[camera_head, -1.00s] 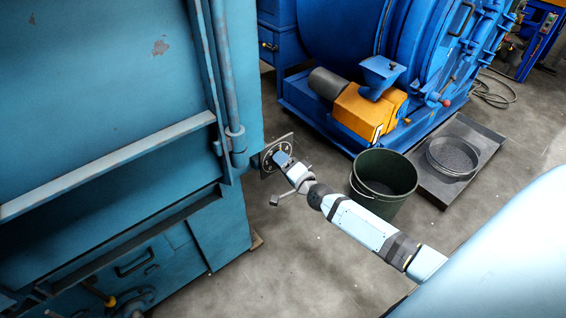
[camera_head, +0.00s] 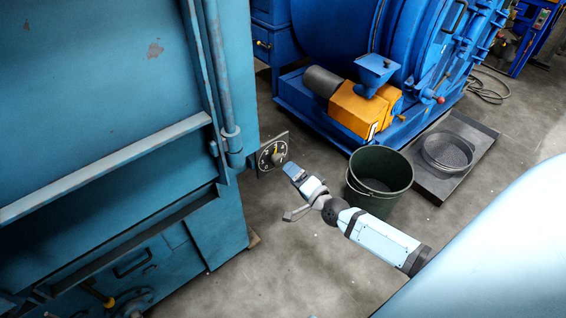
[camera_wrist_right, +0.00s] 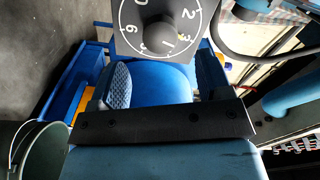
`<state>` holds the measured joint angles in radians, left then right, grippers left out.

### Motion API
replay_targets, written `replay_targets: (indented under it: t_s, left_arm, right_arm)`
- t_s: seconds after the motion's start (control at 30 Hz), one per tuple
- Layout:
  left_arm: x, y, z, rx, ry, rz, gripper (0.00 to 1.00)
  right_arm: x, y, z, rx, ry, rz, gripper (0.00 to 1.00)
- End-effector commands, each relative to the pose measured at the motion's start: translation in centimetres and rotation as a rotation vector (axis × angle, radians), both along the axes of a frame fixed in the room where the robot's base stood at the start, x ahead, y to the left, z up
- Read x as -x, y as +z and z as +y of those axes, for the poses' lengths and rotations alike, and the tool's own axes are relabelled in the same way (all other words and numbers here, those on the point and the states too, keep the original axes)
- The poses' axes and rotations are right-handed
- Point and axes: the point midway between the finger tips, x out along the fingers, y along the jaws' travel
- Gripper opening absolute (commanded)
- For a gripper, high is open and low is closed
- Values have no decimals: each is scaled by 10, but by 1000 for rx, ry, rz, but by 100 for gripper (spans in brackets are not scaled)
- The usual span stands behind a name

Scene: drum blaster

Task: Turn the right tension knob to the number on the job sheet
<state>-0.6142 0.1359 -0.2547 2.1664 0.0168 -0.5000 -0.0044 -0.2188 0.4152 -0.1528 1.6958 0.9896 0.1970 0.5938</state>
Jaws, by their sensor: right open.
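The right tension knob (camera_head: 277,155) is a dark round knob on a square black dial plate (camera_head: 264,163) with white marks, mounted on the edge of the light-blue machine. A yellow mark shows on the dial. In the right wrist view the knob (camera_wrist_right: 157,34) is near the top, with white numbers around it; the exact setting is hard to read. My right gripper (camera_head: 291,168) is open and empty, just to the right of the knob and apart from it. Its jaws (camera_wrist_right: 162,82) show below the dial in the wrist view. My left gripper and any job sheet are out of view.
The light-blue machine (camera_head: 90,90) fills the left. A dark green bucket (camera_head: 358,190) stands close to the right of my arm. A blue drum machine (camera_head: 330,40) with an orange motor housing (camera_head: 352,108) is behind. A tray (camera_head: 484,160) lies beyond the bucket. Floor below the dial is clear.

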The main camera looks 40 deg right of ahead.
Motion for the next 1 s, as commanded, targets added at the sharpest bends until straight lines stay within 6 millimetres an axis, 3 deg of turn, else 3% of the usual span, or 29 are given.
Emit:
replay_targets:
  t_s: [0.1,0.33,1.0]
  left_arm:
    - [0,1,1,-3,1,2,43]
    - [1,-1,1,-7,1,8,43]
    - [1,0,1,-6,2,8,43]
  right_arm:
    - [28,0,-2,1,1,3,72]
    - [61,0,-5,0,0,1,72]
    - [68,0,-5,0,0,0,72]
